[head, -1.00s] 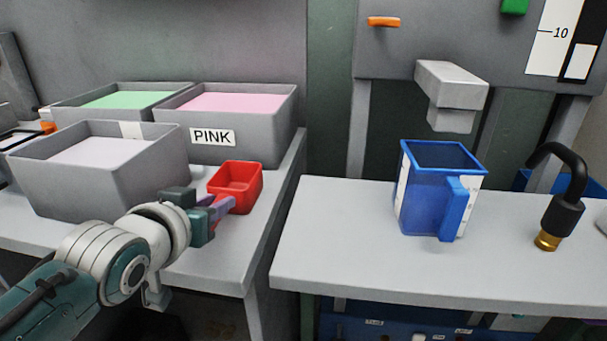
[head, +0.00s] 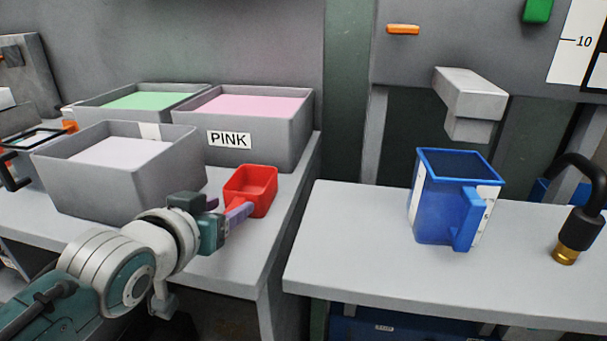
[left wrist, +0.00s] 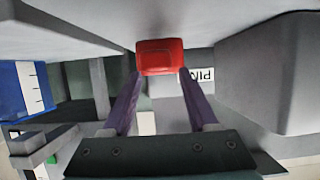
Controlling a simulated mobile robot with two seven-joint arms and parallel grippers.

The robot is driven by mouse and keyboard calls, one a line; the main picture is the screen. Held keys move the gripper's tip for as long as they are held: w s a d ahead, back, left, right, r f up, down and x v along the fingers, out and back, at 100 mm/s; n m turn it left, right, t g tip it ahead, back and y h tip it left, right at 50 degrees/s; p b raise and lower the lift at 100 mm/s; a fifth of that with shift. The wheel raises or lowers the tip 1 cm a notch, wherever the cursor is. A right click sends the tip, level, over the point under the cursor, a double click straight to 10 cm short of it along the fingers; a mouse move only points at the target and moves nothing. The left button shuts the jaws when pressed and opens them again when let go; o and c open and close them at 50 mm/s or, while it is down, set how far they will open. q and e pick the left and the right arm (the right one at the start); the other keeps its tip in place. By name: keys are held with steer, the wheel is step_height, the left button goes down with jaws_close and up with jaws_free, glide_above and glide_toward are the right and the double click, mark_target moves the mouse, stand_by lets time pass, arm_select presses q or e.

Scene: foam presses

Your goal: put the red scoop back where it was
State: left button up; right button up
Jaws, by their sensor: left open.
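The red scoop (head: 251,188) sits upright on the left table, in front of the bin with the PINK label (head: 229,139) and to the right of the front bin. My left gripper (head: 230,208) is open at the scoop's near side. In the left wrist view the red scoop (left wrist: 160,57) shows between and just beyond the tips of the two purple fingers, with a gap between them. The scoop's handle is mostly hidden by the gripper in the head view. My right gripper is not in view.
A grey bin with pale contents (head: 60,184) stands left of the scoop; a bin with green contents (head: 190,91) is behind it. A gap separates this table from the right table (head: 345,260), which carries a blue jug (head: 440,215) and a black hose nozzle (head: 577,227).

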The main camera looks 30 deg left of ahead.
arm_select(q)
steer(key=s+d+m+g+h, duration=0.1)
steer(key=s+d+g, duration=0.2)
steer(key=s, duration=0.5)
steer(key=s+d+r+m+g+h+p, duration=0.1)
steer(key=s+d+m+g, duration=0.1)
steer(key=s, duration=0.6)
steer(key=s+d+r+m+g+h+p, duration=0.1)
steer(key=s+d+g, duration=0.3)
steer(key=s, duration=0.4)
steer(key=shift+s+d+r+m+g, duration=0.2)
steer(key=shift+s+d+m+g, duration=0.15)
steer(key=shift+d, duration=0.5)
steer(key=shift+s, duration=0.1)
